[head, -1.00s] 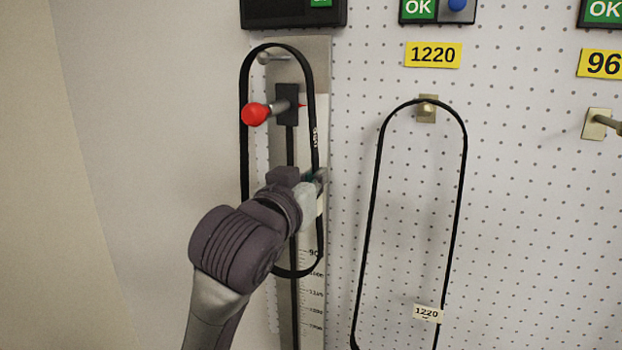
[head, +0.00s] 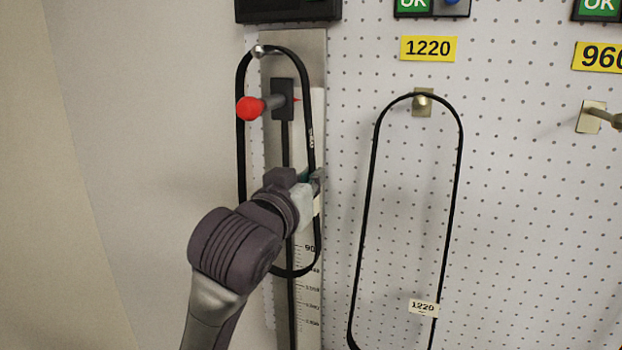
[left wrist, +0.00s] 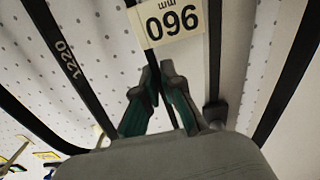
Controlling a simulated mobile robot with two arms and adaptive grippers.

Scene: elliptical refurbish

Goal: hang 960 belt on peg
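The black 960 belt (head: 311,135) hangs upright as a long loop in front of the measuring gauge at the left. Its top is level with the gauge's upper metal peg (head: 259,51), whose tip shows at the belt's upper left; I cannot tell whether the belt rests on it. My left gripper (head: 312,187) is at the right strand, beside the belt's tag. In the left wrist view its fingers (left wrist: 160,82) are close together on a belt strand below the 960 tag (left wrist: 171,20). A wall peg (head: 598,118) under the yellow 960 label (head: 600,57) is empty. My right gripper is out of view.
The gauge plate (head: 310,65) carries a red-tipped slider handle (head: 250,108) inside the belt loop. A 1220 belt (head: 371,190) hangs on its own peg (head: 423,102) to the right. The pegboard between the 1220 belt and the 960 peg is clear.

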